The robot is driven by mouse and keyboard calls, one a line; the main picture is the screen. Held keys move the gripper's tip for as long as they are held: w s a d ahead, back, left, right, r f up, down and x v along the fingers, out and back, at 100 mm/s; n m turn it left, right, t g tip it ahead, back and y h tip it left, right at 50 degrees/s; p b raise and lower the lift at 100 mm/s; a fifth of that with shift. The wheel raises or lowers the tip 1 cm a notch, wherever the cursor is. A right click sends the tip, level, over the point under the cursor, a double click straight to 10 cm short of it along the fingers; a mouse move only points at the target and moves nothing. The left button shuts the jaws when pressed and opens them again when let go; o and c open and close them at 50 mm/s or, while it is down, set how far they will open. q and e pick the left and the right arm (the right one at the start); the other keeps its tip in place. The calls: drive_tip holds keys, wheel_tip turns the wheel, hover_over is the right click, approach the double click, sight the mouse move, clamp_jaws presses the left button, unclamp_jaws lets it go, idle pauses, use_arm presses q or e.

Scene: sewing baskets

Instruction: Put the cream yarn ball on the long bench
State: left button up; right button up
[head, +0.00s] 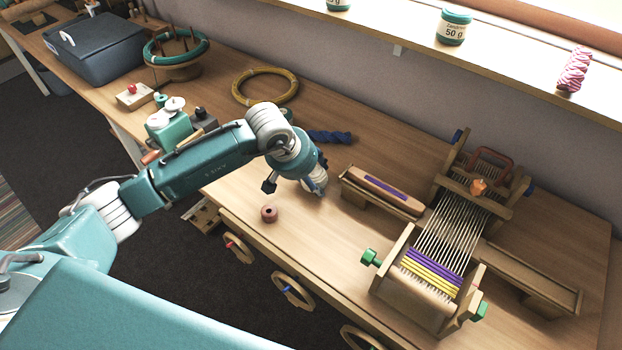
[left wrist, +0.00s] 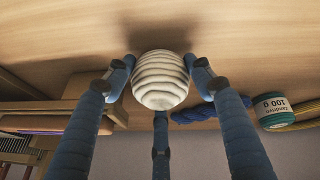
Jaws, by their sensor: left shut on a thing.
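The cream yarn ball (left wrist: 160,80) is between the blue fingers of my left gripper (head: 294,186), seen in the left wrist view. My left gripper is shut on it. In the head view the ball is hidden by my gripper and wrist. The long bench (head: 325,245) is the wooden worktop running under my left arm; its bare surface also shows in the left wrist view (left wrist: 60,40). I cannot tell whether the ball touches the wood. My right gripper is not in view.
A loom (head: 450,245) with a wooden shuttle (head: 383,191) beside it stands to the right. A dark blue skein (head: 330,137) and yellow hoop (head: 266,87) lie behind. Bare wood lies between spool and loom.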

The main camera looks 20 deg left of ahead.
use_arm(q)
drive_tip(key=shift+w+f, duration=0.1)
drive_tip(key=shift+w, duration=0.05)
drive_tip(key=shift+f, duration=0.1)
drive_tip(key=o, duration=1.1)
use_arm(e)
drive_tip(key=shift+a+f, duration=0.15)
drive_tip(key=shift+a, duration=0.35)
use_arm(q)
drive_tip(key=shift+r, duration=0.25)
drive_tip(key=shift+s+a+r, duration=0.15)
drive_tip(key=shift+s+r, duration=0.05)
drive_tip(key=shift+r, duration=0.1)
drive_tip(key=b+v, duration=0.2)
drive_tip(key=v, duration=0.9)
drive_tip(key=shift+s, duration=0.1)
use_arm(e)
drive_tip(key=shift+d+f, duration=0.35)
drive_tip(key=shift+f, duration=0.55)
